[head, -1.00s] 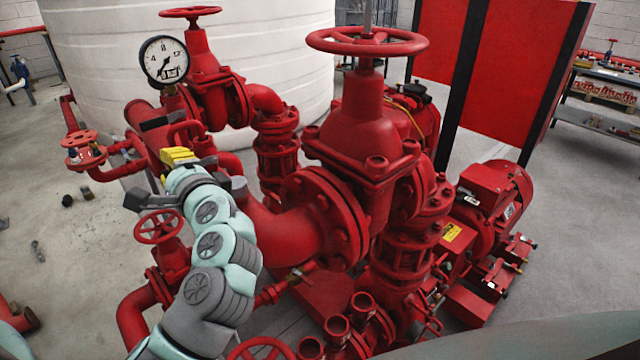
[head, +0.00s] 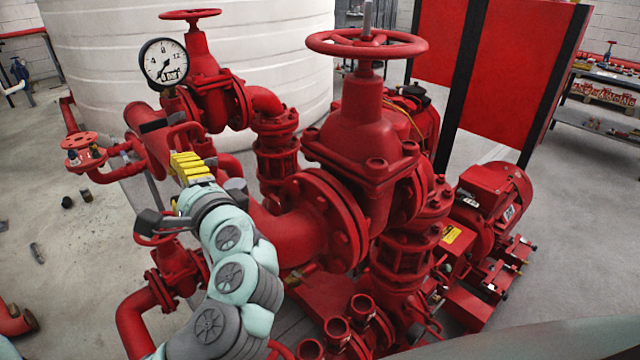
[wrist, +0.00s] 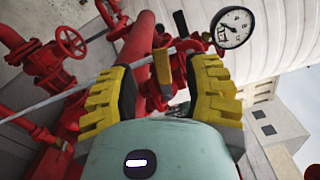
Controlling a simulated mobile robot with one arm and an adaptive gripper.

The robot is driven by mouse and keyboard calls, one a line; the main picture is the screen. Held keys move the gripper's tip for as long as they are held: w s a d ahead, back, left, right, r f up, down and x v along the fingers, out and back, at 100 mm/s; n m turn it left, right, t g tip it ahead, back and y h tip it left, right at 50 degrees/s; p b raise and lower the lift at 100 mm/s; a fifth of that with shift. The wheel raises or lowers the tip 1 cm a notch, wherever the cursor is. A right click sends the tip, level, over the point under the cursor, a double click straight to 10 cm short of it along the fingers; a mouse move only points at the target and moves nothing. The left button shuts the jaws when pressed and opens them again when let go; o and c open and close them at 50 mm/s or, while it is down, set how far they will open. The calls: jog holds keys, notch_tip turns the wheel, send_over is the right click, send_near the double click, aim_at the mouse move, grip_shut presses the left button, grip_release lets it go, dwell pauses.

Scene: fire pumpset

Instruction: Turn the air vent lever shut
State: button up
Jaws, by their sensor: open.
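A dark flat bar (head: 152,124), which looks like the air vent lever, sits by the thick red pipe left of centre in the head view. A dark bar also shows near the top of the wrist view (wrist: 181,24); I cannot tell its exact angle. My gripper (head: 190,167) has yellow ribbed fingers and is just below and right of the bar in the head view. In the wrist view my gripper (wrist: 158,88) is open, its fingers wide apart with red pipework beyond them. No held object shows. The lever's mounting is partly unclear.
A pressure gauge (head: 164,62) stands above the bar, near a red handwheel valve (head: 190,14). A large red valve (head: 366,130) stands to the right. A white tank (head: 270,60) is behind. A thin pale rod (wrist: 70,92) crosses the wrist view.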

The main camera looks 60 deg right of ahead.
jog(key=v, duration=0.7)
jog(key=shift+w, duration=0.1)
